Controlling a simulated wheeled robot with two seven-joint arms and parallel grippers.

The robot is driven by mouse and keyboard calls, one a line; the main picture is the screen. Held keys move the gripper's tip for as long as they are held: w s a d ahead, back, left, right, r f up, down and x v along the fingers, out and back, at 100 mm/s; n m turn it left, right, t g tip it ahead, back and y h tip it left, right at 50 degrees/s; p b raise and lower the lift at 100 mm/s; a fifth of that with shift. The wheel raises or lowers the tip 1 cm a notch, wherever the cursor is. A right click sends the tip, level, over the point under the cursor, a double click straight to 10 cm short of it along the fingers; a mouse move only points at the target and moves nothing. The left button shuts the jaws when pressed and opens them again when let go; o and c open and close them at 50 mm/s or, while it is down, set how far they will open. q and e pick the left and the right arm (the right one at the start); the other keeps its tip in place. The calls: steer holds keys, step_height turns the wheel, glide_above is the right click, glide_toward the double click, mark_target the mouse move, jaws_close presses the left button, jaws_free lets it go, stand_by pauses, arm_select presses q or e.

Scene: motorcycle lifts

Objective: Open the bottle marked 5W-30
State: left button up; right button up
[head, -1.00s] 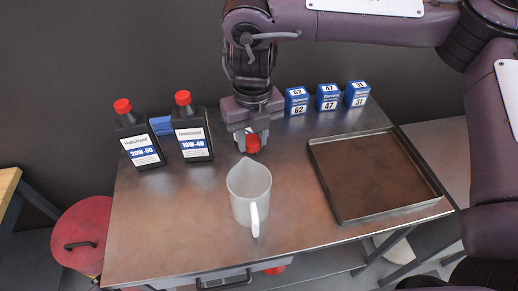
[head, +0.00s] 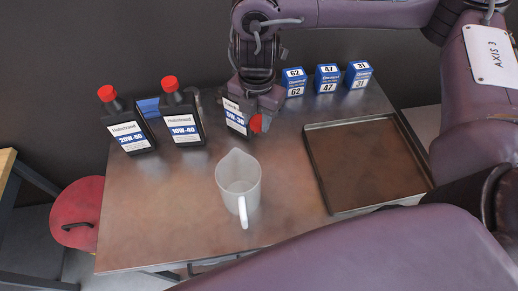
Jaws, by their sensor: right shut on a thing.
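The 5W-30 bottle (head: 236,118) is a dark bottle with a white and blue label, standing toward the back middle of the metal table. My right gripper and wrist hide its top, so its mouth does not show. My right gripper (head: 262,112) points down just in front and to the right of it, shut on a red cap (head: 256,124) at its fingertips. The cap sits low beside the label, at the height of the bottle's body and apart from where its neck would be. My left gripper is not in view.
The 20W-50 bottle (head: 128,130) and 10W-40 bottle (head: 182,125) stand capped to the left. A white jug (head: 238,180) stands in front. A shallow tray (head: 318,168) is at right, with blue boxes (head: 328,78) behind. The table's left front is clear.

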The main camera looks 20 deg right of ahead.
steer(key=b, duration=0.2)
glide_toward(257, 161)
steer(key=shift+s+a+f, duration=0.5)
steer(key=shift+s+f, duration=0.25)
steer(key=shift+s, duration=0.1)
steer(key=shift+w+f+b, duration=0.1)
steer(key=shift+f+b, duration=0.65)
steer(key=shift+f, duration=1.55)
steer(key=shift+f, duration=0.2)
steer(key=o, duration=1.1)
steer(key=shift+c, duration=0.2)
steer(key=shift+r, duration=0.15)
